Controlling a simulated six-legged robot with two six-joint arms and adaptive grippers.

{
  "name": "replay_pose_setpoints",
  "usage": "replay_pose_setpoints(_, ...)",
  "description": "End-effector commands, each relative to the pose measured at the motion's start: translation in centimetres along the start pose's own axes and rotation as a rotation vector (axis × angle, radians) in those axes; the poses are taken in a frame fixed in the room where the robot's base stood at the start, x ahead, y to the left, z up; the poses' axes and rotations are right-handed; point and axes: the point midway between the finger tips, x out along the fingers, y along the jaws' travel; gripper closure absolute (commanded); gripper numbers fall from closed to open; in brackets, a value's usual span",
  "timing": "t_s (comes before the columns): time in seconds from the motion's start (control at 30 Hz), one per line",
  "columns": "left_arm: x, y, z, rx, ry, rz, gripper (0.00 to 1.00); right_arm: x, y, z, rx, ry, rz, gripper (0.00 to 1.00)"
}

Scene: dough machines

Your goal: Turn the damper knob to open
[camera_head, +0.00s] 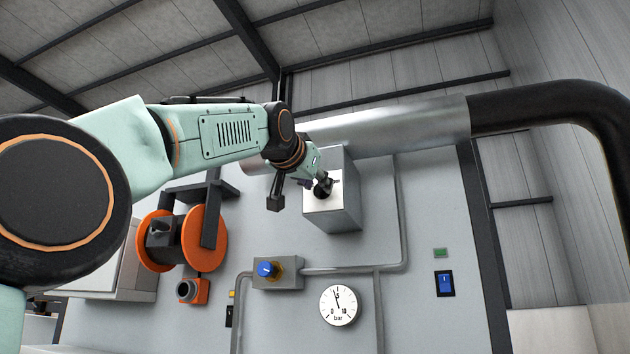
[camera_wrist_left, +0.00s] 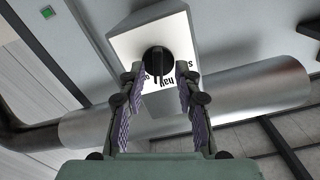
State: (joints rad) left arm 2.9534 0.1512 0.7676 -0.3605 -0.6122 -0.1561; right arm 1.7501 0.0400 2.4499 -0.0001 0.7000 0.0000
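The damper knob (camera_wrist_left: 157,62) is a round black knob with a raised grip bar, on the white, lettered face of a grey box (camera_head: 346,211). Part of the lettering is hidden by my fingers in the left wrist view. My left gripper (camera_wrist_left: 159,75) is open, with one fingertip on each side of the knob's lower part and gaps visible between them and the knob. In the head view my left gripper (camera_head: 318,180) is in front of the box face and covers much of the knob. My right gripper is in neither view.
A silver duct (camera_head: 390,125) runs along the top of the box and joins a black pipe (camera_head: 550,103). Below are a blue knob (camera_head: 267,269), a bar gauge (camera_head: 339,305) and a blue switch (camera_head: 444,284). An orange-flanged machine (camera_head: 203,238) is on the left.

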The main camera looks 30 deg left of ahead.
Motion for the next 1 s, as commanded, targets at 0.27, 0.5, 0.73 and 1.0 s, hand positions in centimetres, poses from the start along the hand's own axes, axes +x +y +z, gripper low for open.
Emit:
replay_pose_setpoints(0.27, 0.0, 0.01, 0.03, 0.0, -0.001, 0.0, 0.89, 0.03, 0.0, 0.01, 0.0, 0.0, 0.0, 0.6)
replay_pose_setpoints(0.5, 0.02, 0.06, 0.07, 0.0, -0.002, 0.001, 1.0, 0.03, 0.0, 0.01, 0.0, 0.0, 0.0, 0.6)
replay_pose_setpoints(0.73, 0.02, 0.06, 0.11, 0.002, -0.004, 0.001, 1.0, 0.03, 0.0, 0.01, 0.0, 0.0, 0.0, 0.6)
replay_pose_setpoints(1.0, 0.03, 0.08, 0.15, 0.076, -0.006, 0.001, 1.0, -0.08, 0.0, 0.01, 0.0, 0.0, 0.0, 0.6)
